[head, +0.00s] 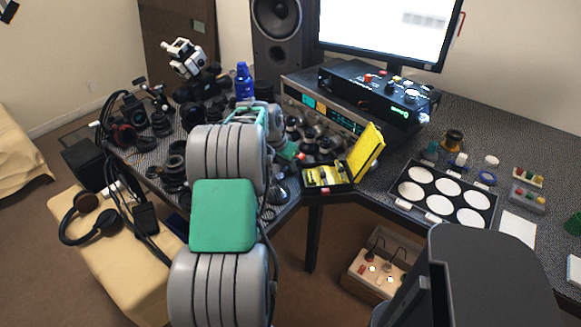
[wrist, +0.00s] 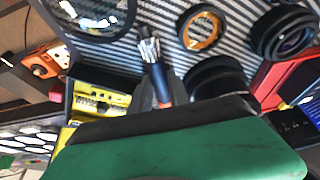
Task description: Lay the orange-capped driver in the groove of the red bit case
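The driver (wrist: 155,72) shows in the wrist view, with a blue shaft, a silver end pointing away and an orange cap close to my gripper. My gripper (wrist: 163,88) has its two dark fingers close on both sides of the driver and appears shut on it. Whether the driver is clear of the striped surface is hard to tell. A red case (wrist: 272,82) lies at the right of the wrist view, apart from the driver and partly cut off; its groove cannot be made out. In the head view my arm hides the driver, and I cannot make out the red case.
A yellow-lidded case (head: 364,152) stands open at the desk's front edge; it also shows in the wrist view (wrist: 88,90). Dark lens rings (wrist: 283,32) and an orange-marked ring (wrist: 202,30) lie close by. A tray of white discs (head: 444,193) is further right.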

